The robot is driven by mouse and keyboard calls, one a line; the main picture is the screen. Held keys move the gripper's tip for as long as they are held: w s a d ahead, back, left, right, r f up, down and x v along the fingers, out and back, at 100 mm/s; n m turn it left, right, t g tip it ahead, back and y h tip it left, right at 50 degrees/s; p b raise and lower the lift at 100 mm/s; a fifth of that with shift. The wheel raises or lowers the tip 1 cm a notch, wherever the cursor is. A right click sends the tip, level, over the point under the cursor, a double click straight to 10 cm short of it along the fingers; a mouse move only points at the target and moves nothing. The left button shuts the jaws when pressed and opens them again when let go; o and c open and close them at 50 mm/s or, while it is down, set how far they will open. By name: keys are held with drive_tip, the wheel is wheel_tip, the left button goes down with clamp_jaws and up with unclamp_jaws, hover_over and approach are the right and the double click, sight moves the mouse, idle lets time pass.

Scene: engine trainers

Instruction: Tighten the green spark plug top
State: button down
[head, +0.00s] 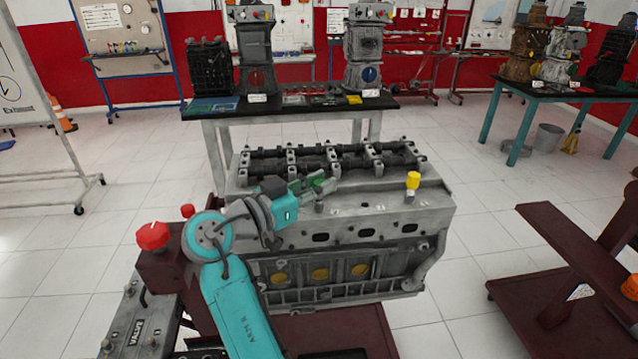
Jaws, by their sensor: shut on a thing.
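A green spark plug top (318,183) stands near the middle of the engine block's (350,232) upper deck, in the head view. My gripper (316,187) is at the end of my teal arm and is shut on the green top. The fingers partly cover it, and its lower end is hidden. I cannot tell how deep it sits. A yellow spark plug top (413,180) stands upright at the right end of the same deck, apart from my gripper.
Dark camshafts (345,160) run along the engine's back edge, behind my gripper. A red knob (153,236) stands at left. A dark red stand (570,240) is at right. A black-topped table (290,110) with engine parts stands behind. The tiled floor between is clear.

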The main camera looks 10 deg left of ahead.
idle(0.4)
drive_tip(key=shift+f, duration=0.1)
drive_tip(key=c, duration=0.9)
unclamp_jaws()
drive_tip(key=shift+c, duration=0.2)
drive_tip(key=v, duration=1.2)
drive_tip(key=shift+w+a, duration=0.15)
drive_tip(key=shift+w, duration=0.05)
